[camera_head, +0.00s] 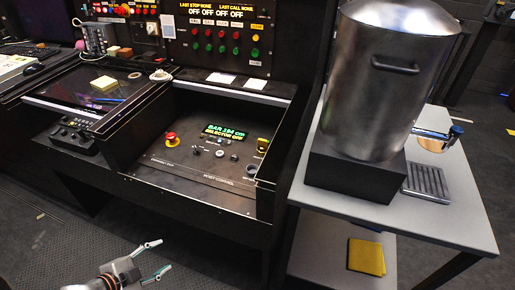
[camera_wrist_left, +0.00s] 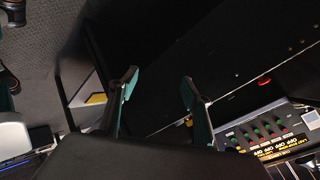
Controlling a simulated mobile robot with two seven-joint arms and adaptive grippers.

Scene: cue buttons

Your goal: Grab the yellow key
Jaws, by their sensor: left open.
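A small yellow piece (camera_head: 263,145), which looks like the yellow key, is at the right edge of the sloped black control panel (camera_head: 200,180). Its exact shape is too small to tell. My left gripper (camera_head: 155,258) is open and empty at the bottom of the head view, over the floor in front of the console. It is well apart from the yellow piece, below and to the left of it. In the left wrist view the open fingers (camera_wrist_left: 158,84) have nothing between them but the dark console side behind. My right gripper is not in view.
A red emergency button (camera_head: 171,139) and a lit green display (camera_head: 226,131) are on the panel. A metal urn (camera_head: 385,85) stands on the grey table (camera_head: 450,215) at the right, with a yellow cloth (camera_head: 366,257) on its lower shelf. The console's front edge stands between gripper and panel.

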